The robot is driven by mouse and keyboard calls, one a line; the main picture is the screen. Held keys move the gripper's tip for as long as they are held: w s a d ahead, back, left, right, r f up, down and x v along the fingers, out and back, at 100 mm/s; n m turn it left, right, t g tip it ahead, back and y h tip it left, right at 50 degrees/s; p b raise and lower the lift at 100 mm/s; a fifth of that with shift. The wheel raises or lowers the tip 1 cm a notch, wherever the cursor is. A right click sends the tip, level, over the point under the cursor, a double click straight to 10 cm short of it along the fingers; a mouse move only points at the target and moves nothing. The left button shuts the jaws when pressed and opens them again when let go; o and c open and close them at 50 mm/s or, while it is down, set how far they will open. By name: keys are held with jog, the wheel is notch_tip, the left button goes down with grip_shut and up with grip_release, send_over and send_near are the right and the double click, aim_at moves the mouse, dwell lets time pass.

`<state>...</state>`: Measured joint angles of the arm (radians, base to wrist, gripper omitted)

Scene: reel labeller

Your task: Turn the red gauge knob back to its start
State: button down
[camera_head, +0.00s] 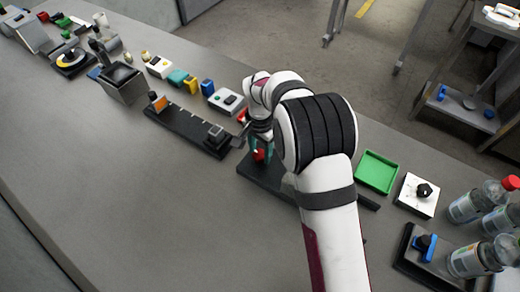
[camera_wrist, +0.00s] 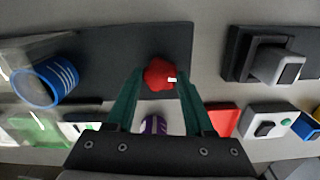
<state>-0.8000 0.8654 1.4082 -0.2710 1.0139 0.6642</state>
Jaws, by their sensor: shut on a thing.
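The red gauge knob (camera_head: 258,155) sits on a dark flat base (camera_head: 252,183) near the middle of the bench. In the wrist view the knob (camera_wrist: 160,73) is lobed and has a small white mark on its right side. My gripper (camera_head: 262,148) comes down over the knob, and its green fingers (camera_wrist: 160,78) are shut on it, one on each side. In the head view my arm hides part of the base and whatever stands behind it.
A dark rail fixture (camera_head: 185,130) with a grey block lies left of the base. A green tray (camera_head: 377,171), a white box with a black knob (camera_head: 417,195) and several bottles (camera_head: 466,206) are to the right. The bench front is clear.

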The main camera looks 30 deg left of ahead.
jog(key=n, duration=0.4)
jog(key=shift+n, duration=0.3)
jog(key=n, duration=0.3)
jog(key=shift+n, duration=0.4)
jog(key=n, duration=0.4)
jog(key=shift+n, duration=2.3)
jog(key=shift+c, duration=1.4)
grip_release()
